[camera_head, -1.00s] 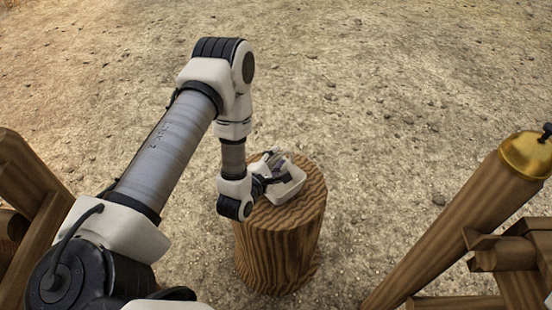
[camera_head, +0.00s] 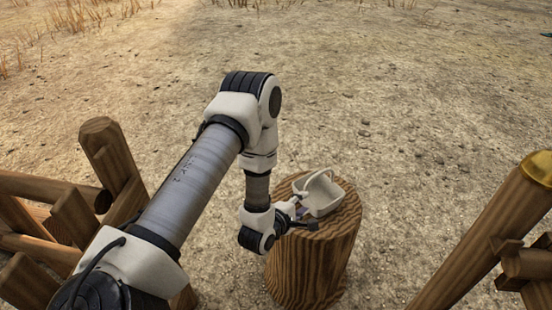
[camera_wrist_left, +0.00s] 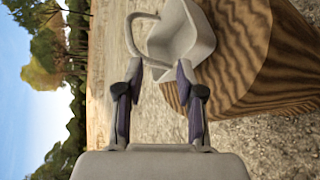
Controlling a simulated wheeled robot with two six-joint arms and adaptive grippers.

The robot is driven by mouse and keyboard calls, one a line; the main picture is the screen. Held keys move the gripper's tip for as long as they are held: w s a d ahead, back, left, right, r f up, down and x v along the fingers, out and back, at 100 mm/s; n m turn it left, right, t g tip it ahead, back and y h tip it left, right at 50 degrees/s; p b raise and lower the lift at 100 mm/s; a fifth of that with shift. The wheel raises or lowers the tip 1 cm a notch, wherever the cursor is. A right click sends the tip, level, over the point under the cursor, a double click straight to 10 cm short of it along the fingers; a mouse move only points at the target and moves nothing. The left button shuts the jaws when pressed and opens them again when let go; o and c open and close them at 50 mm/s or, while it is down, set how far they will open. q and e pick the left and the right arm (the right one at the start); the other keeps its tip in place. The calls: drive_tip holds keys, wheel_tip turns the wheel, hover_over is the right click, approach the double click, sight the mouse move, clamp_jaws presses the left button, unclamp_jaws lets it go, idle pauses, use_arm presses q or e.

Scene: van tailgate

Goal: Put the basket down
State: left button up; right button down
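A small pale grey basket (camera_head: 325,196) with a raised handle stands on top of the wooden stump (camera_head: 315,256) in the head view. In the left wrist view the basket (camera_wrist_left: 190,38) rests on the stump (camera_wrist_left: 272,62), and its handle curves down towards the fingertips. My left gripper (camera_head: 302,213) is at the left side of the basket, close to it. In the left wrist view my left gripper (camera_wrist_left: 160,69) has its two fingers spread apart, with the handle's lower bend at or just past the gap between the tips. My right gripper is not in view.
A wooden fence (camera_head: 113,165) stands at the left, and a wooden post with a gold cap (camera_head: 490,235) at the right. Bare stony ground (camera_head: 420,120) surrounds the stump. Trees (camera_wrist_left: 50,40) show far off in the left wrist view.

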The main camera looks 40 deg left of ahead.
use_arm(q)
drive_tip(key=s+d+f+m+g+h, duration=0.1)
drive_tip(key=s+d+f+m+g, duration=0.4)
drive_tip(key=s+f+m, duration=0.35)
drive_tip(key=s+d+f+m+g, duration=0.1)
drive_tip(key=s+d+m+g, duration=0.1)
drive_tip(key=s+m+g, duration=0.2)
drive_tip(key=s+d+f+m+g, duration=0.1)
drive_tip(key=s+m+g, duration=0.3)
drive_tip(key=s+m, duration=0.6)
drive_tip(key=s+f, duration=0.1)
drive_tip(key=s, duration=0.5)
drive_tip(key=shift+d+f+g, duration=0.3)
drive_tip(key=shift+d+g, duration=0.05)
drive_tip(key=shift+g, duration=0.05)
